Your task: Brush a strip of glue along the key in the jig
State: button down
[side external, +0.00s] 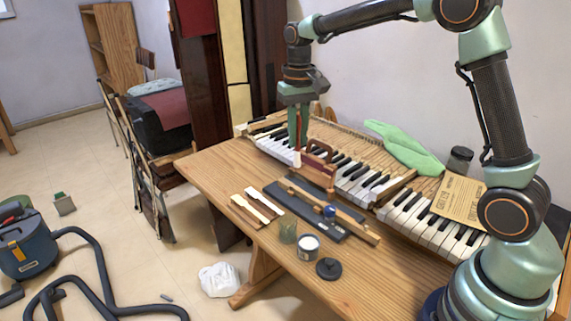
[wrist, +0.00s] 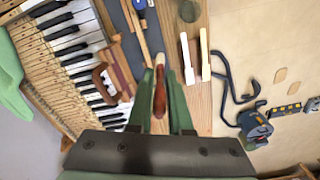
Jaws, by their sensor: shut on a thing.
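My gripper (side external: 298,128) is shut on a brush, whose red-brown handle (wrist: 160,92) lies between the fingers in the wrist view. The brush points down, and its pale tip (side external: 297,160) appears clear of the table. The jig is a dark board (side external: 303,212) on the bench with a long wooden strip (side external: 355,229) along it and a blue knob (side external: 329,211). I cannot clearly separate the key from the strip. In the wrist view the brush tip appears beside the near end of the jig (wrist: 119,18). An open white pot (side external: 308,246) stands at the jig's front.
Two loose pale-topped keys (side external: 257,207) lie left of the jig. A handled wooden block (side external: 318,165) stands close behind the brush, before the piano keyboard (side external: 407,211). The bench's front left is clear.

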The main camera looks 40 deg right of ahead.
jog(key=w+d+f+m, duration=0.3)
jog(key=w+d+m, duration=0.1)
jog(key=w, duration=0.6)
jog(key=shift+m, duration=0.3)
jog(key=shift+f, duration=3.9)
jog(key=shift+s+f, duration=0.1)
jog(key=shift+s, duration=7.05)
jog(key=shift+w+f, duration=0.1)
jog(key=shift+w, duration=7.25)
notch_tip(320, 180, up, 8)
